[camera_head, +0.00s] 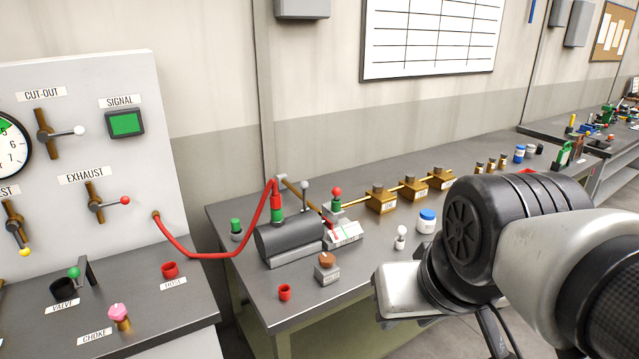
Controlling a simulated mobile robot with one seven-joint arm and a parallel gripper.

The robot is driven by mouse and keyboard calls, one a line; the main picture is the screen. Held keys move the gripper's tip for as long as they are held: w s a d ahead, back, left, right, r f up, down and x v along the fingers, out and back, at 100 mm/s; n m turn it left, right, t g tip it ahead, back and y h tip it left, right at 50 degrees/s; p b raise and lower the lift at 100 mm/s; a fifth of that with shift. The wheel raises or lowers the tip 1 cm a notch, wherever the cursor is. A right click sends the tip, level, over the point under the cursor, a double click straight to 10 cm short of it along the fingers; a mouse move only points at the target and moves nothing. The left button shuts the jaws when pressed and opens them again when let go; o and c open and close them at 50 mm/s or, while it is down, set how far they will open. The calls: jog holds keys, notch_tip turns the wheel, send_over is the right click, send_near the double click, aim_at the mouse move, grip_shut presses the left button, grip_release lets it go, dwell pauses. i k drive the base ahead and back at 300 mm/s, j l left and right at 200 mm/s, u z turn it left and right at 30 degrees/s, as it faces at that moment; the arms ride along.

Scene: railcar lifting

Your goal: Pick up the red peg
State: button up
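No item is plainly marked as the red peg. A small red cylindrical piece (285,292) stands on the near left part of the workbench, with a dark top. A similar red piece (169,269) stands above the HOSE label on the left console. I cannot tell whether either is the peg. A slim red piece (329,222) also shows beside the grey gauge block. My arm reaches in from the right, over the bench's front edge, apart from these pieces. My gripper's fingers do not show.
A red hose (236,252) runs from the console panel to a dark grey cylinder (289,239) on the bench. A knobbed block (326,267), a white-and-blue jar (427,221) and brass blocks (381,199) stand nearby. A gap separates console and bench.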

aim_at(337, 192)
jog(key=i+l+u, duration=0.1)
jog(key=u, duration=0.55)
jog(key=i+l+u, duration=0.35)
jog(key=l, duration=0.3)
jog(key=i+l+u, duration=0.2)
jog(key=l, duration=0.15)
jog(key=i+l, duration=0.1)
jog(key=l, duration=0.7)
jog(key=i+l+u, duration=0.1)
jog(key=l, duration=0.25)
jog(key=i, duration=0.05)
